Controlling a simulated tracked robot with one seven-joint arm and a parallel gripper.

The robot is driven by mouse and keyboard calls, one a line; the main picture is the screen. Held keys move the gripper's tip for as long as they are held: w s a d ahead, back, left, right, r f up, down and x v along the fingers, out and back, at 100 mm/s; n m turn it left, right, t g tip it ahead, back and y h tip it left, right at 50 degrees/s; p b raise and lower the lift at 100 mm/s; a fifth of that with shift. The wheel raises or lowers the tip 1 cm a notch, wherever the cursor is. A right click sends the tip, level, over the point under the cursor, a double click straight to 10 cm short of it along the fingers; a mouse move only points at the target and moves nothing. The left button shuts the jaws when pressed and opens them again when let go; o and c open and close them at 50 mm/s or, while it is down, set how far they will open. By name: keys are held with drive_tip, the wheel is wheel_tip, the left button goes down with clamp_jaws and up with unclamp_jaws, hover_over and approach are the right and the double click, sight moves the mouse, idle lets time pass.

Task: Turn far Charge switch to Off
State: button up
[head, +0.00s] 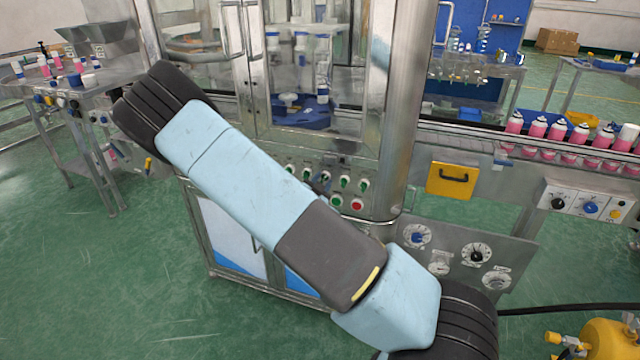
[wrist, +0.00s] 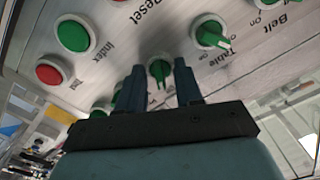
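The wrist view shows a metal control panel (wrist: 120,45) with its lettering upside down. A green rotary switch (wrist: 160,72) stands between the two dark fingertips of my gripper (wrist: 159,67). The fingers are apart, one on each side of it; I cannot tell whether they touch it. Its label is not readable, so I cannot confirm it is a Charge switch. Its pointer is toward the bottom of the picture. In the head view the panel's green switches (head: 344,183) show below the machine doors, and my arm crosses in front; my gripper is not clear there.
Close by in the wrist view are a switch labelled Table (wrist: 211,34), another labelled Belt (wrist: 268,4), a green Index button (wrist: 73,35) and a red button (wrist: 49,74). In the head view a conveyor with pink cans (head: 537,128) runs right of the machine.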

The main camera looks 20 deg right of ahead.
drive_tip(key=shift+c, duration=0.5)
clamp_jaws()
drive_tip(key=shift+n, duration=0.4)
drive_tip(key=n, duration=1.1)
drive_tip(key=shift+w+a+r, duration=0.1)
drive_tip(key=shift+a, duration=0.1)
